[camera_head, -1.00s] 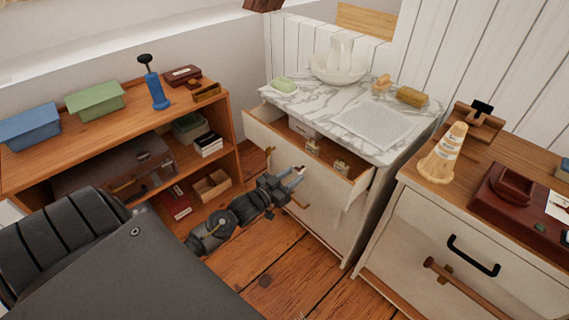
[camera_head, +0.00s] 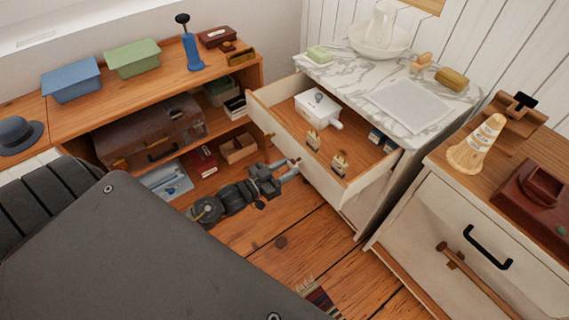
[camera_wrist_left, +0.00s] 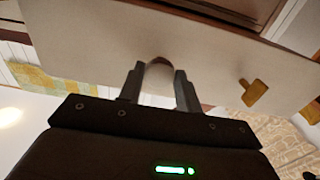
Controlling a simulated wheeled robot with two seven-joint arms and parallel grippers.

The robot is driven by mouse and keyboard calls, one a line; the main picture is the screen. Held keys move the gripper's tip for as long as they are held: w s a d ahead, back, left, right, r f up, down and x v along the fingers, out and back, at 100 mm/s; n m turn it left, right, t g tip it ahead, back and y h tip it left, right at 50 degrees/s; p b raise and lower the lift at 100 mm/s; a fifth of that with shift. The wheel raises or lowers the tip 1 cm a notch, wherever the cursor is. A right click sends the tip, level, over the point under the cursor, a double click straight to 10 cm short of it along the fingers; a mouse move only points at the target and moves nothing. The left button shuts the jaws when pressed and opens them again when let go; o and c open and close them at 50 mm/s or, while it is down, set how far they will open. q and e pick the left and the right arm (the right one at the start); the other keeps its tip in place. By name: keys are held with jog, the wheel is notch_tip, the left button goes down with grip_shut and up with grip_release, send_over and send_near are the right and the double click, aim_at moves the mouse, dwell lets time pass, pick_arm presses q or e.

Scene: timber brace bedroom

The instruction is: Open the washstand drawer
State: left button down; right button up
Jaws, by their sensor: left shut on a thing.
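The washstand (camera_head: 440,110) has a marble top and a pale body. Its drawer (camera_head: 316,184) is pulled well out, with its wooden inside showing. In the drawer are a white lidded box (camera_head: 318,108), two small cream-and-brass pieces (camera_head: 313,140) and small blue items near the back right. My left gripper (camera_head: 294,166) is at the drawer's pale front. The left wrist view shows its fingers (camera_wrist_left: 159,88) shut on a rounded brown handle (camera_wrist_left: 158,66); a second handle (camera_wrist_left: 253,92) is free to the right. My right gripper is out of view.
A wooden shelf (camera_head: 75,118) with boxes, a blue pump-like object and a brown case stands left of the drawer. A cabinet (camera_head: 420,220) with a black handle stands at right. A jug in a bowl and a soap stand on the washstand.

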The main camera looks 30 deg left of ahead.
pick_arm(q)
jog(key=shift+s, duration=0.1)
dwell(0.3)
jog(key=c, duration=1)
grip_release()
jog(key=shift+o, duration=0.2)
jog(key=v, duration=1)
jog(key=shift+s+a+b, duration=0.15)
jog(key=shift+s+b, duration=0.2)
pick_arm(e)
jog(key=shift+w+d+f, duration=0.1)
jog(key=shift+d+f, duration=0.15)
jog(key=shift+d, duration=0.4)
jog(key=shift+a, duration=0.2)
